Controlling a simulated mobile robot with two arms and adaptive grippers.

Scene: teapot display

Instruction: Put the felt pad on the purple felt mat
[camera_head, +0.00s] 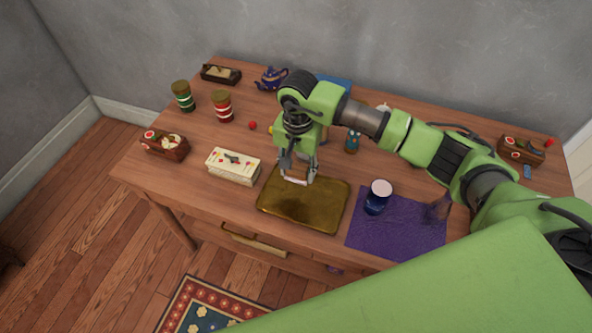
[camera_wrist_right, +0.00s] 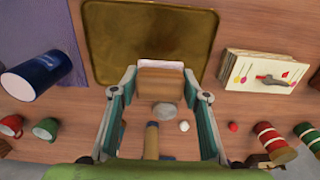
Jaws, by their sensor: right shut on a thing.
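My right gripper (camera_head: 298,180) is shut on a small block-like pad, which I take to be the felt pad (camera_wrist_right: 160,84). It has a brown face and a pale edge, and its pale edge also shows in the head view (camera_head: 295,181). The gripper points down at the back edge of a gold-brown tray (camera_head: 318,222); I cannot tell how high the pad is above it. The purple felt mat (camera_head: 400,236) lies right of the tray and also shows in the wrist view (camera_wrist_right: 68,62). My left gripper is not in view.
A dark blue cup (camera_head: 375,204) stands on the mat's back left part. A cream patterned box (camera_head: 233,167) stands left of the tray. Striped jars (camera_head: 222,106), a purple teapot (camera_head: 272,78) and a red ball (camera_head: 252,125) are farther back. The mat's front part looks clear.

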